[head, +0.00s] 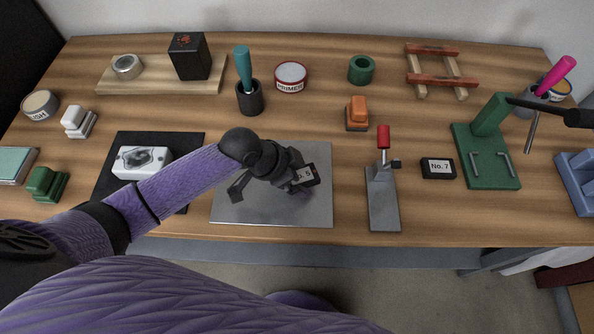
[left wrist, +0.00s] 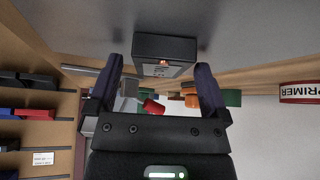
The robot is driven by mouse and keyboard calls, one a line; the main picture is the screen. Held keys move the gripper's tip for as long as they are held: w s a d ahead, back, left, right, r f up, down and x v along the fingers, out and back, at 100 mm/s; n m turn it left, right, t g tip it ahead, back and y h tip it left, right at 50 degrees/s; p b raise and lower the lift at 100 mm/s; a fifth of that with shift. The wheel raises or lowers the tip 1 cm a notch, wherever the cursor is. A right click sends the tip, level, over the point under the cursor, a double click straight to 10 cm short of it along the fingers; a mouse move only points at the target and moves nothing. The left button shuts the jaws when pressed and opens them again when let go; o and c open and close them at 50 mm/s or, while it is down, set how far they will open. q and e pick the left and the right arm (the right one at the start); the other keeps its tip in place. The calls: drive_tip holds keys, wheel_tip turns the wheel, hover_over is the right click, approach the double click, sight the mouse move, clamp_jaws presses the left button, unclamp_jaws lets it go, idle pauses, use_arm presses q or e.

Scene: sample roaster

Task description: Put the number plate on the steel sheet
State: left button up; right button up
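A black number plate (head: 305,177) with a white label, partly hidden and ending in 5, is at the right side of my left gripper (head: 268,187), above or on the steel sheet (head: 240,212). In the left wrist view the plate (left wrist: 164,54) appears against the grey sheet (left wrist: 240,25), just beyond and between the fingertips. My left gripper (left wrist: 160,75) has its fingers spread, with gaps visible on both sides of the plate. A second black plate (head: 438,168), labelled No. 7, lies on the table to the right. My right gripper is not in view.
A toggle clamp (head: 382,195) stands right of the sheet, and a green press (head: 487,150) beyond it. A black mat (head: 112,187) with a white box (head: 142,162) lies left. A dark cup (head: 250,98) and primer tin (head: 291,77) stand behind. Bare wood surrounds the No. 7 plate.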

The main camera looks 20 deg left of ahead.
use_arm(q)
drive_tip(key=shift+r, duration=0.35)
drive_tip(key=p+v, duration=0.5)
drive_tip(key=v, duration=0.6)
drive_tip(key=shift+s+a+r+p, duration=0.2)
drive_tip(key=shift+r+p, duration=0.05)
drive_tip(key=shift+p, duration=0.15)
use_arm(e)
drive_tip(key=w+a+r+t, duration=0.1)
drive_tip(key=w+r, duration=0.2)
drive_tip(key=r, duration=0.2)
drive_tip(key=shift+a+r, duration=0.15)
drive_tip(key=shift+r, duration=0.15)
